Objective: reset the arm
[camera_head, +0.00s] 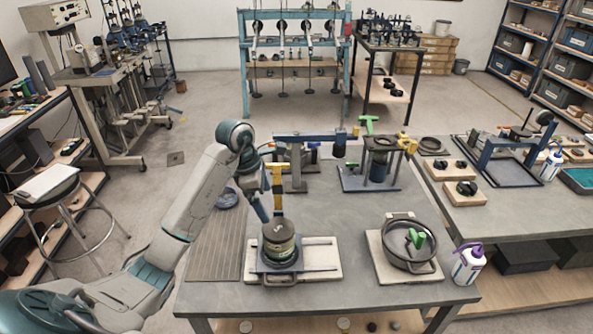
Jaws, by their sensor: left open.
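My left arm comes in from the left, bends at a wrist joint high over the grey table (336,222) and points down. My left gripper (264,213) is open, close beside a yellow upright handle (277,178); I cannot tell whether they touch. Below the handle, a dark round canister (279,241) stands on a pale base plate (321,262). Behind it, a blue horizontal arm (309,138) rests on a grey post, with a yellow piece at its right end. Which arm the task names is unclear. My right gripper is out of view.
A round black pan-like fixture with a green knob (417,240) sits on a pale board at right. A purple-capped white bottle (467,264) stands at the table's right edge. A blue frame with a green T-handle (368,126) stands behind. The table between canister and pan is clear.

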